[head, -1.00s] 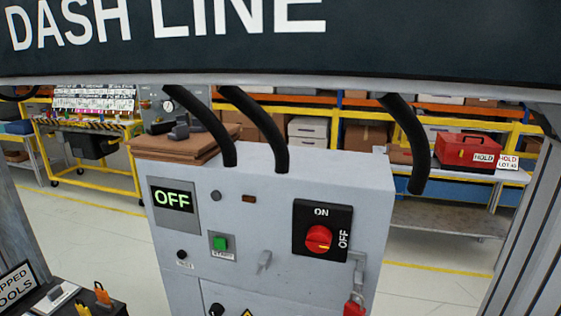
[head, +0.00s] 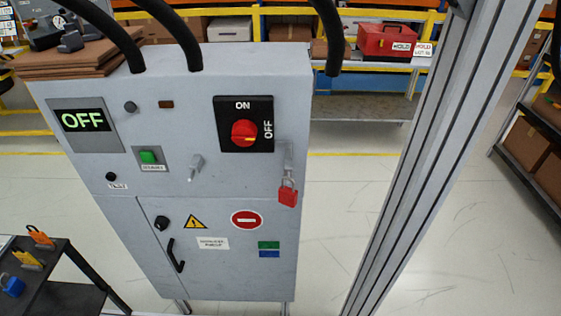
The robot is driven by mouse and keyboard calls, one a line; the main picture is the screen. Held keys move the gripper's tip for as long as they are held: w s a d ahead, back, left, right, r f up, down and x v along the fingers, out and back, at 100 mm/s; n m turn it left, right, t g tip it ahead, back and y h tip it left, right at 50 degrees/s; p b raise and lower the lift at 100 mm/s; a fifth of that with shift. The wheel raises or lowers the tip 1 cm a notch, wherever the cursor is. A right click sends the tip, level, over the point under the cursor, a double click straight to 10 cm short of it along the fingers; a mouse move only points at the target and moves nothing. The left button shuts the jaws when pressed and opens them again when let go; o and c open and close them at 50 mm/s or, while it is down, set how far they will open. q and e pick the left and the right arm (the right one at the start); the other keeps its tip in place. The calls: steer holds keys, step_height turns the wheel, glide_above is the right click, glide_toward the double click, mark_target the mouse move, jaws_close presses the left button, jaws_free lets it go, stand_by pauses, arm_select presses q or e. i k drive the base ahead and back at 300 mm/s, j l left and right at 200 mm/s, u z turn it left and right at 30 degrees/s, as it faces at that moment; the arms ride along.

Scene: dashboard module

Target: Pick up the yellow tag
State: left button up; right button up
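On a dark cart (head: 62,283) at the lower left lie small objects. One is a yellow piece (head: 27,259) that may be the yellow tag; it is too small to tell for sure. An orange piece (head: 40,236) sits just behind it and a blue piece (head: 13,287) in front of it. Neither of my grippers is in view.
A grey cabinet (head: 215,180) stands in the middle, with a red rotary switch (head: 244,133) turned to OFF, a display (head: 84,121) reading OFF and a red padlock (head: 288,192) hanging at its right. A metal post (head: 420,160) rises at the right. Floor between them is clear.

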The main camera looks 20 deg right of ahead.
mark_target(26, 257)
steer(key=u, duration=1.35)
